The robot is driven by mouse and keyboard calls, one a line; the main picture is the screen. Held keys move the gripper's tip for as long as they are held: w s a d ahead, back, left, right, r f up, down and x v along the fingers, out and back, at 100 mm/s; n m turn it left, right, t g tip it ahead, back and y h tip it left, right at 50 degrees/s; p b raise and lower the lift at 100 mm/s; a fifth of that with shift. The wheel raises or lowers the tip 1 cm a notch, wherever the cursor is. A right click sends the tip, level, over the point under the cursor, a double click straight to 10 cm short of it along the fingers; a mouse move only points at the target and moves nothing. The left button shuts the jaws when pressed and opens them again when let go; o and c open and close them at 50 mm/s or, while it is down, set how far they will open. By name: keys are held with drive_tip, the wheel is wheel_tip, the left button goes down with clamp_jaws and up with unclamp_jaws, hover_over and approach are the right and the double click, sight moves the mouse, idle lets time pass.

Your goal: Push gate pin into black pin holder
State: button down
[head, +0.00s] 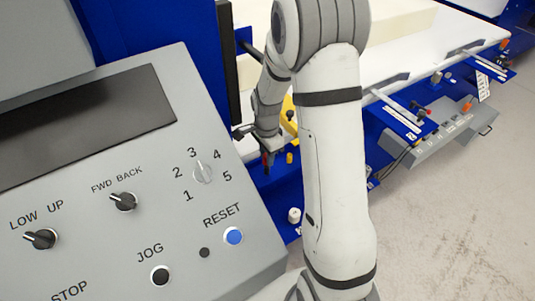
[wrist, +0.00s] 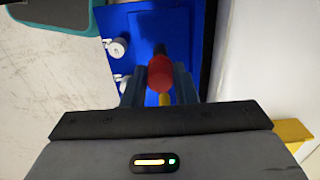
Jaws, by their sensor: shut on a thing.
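My gripper (wrist: 158,84) is in the lower middle of the wrist view, its two fingers on either side of a red, rounded gate pin (wrist: 160,72). It is shut on this pin, over a blue surface. In the head view my gripper (head: 266,152) hangs at the end of my arm, beside the blue machine frame, with the red pin (head: 266,163) just below it. The black pin holder cannot be made out clearly; a dark patch lies beyond the pin in the wrist view. The pin's lower end is hidden.
A grey control panel (head: 130,215) with knobs fills the left of the head view. A yellow part (head: 290,158) stands close right of the gripper. White round fittings (wrist: 118,48) sit on the blue frame (wrist: 140,20). Open concrete floor (head: 450,210) lies at right.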

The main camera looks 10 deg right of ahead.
drive_tip(key=shift+f+b, duration=0.8)
drive_tip(key=shift+f, duration=0.3)
drive_tip(key=c, duration=1.1)
unclamp_jaws()
drive_tip(key=shift+r, duration=0.1)
drive_tip(key=shift+r+p, duration=2)
drive_tip(key=shift+r, duration=0.95)
